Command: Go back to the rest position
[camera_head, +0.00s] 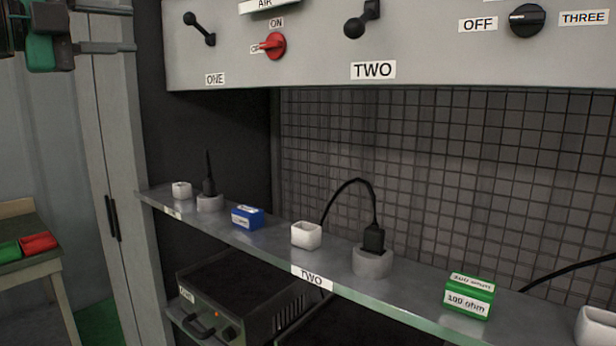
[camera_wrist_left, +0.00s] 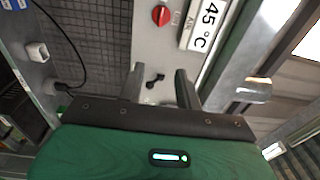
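My left gripper (camera_head: 132,29) shows at the upper left edge of the head view, its green body partly cut off by the frame. Its two grey fingers point right and stand apart, with nothing between them. In the left wrist view the same gripper (camera_wrist_left: 160,82) has its fingers spread and empty, and the panel with switches lies beyond them. It is in the air, left of the switch panel (camera_head: 230,58) and above the shelf (camera_head: 270,256), touching neither. My right gripper is in neither view.
The shelf carries white cups, grey sockets with black plugs, a blue box (camera_head: 247,217) and a green 100 ohm box (camera_head: 469,296). A heater unit (camera_head: 245,298) sits below.

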